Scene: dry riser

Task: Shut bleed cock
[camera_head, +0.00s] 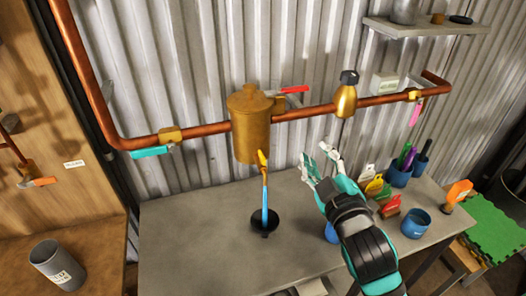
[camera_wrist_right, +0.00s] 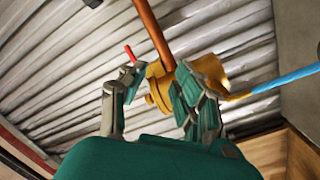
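A brass vessel (camera_head: 250,125) hangs in the copper pipe run. A small yellow fitting (camera_head: 262,158) at its lower front has a light-blue tube (camera_head: 265,200) running down to a black funnel-like dish (camera_head: 265,221) on the bench; this looks like the bleed outlet. A red lever (camera_head: 293,90) sits behind the vessel's upper right. My right gripper (camera_head: 319,162) is open and empty, right of the tube and below the pipe, apart from both. In the right wrist view, the vessel (camera_wrist_right: 160,88) shows beyond the open fingers, with the blue tube (camera_wrist_right: 285,79) at right. My left gripper is out of view.
Copper pipe (camera_head: 200,129) crosses the wall, with a teal lever (camera_head: 150,152) left and a pink lever (camera_head: 415,110) right. Coloured tags (camera_head: 375,185) and blue cups (camera_head: 415,223) stand on the bench's right. The grey bench (camera_head: 185,245) is clear at left.

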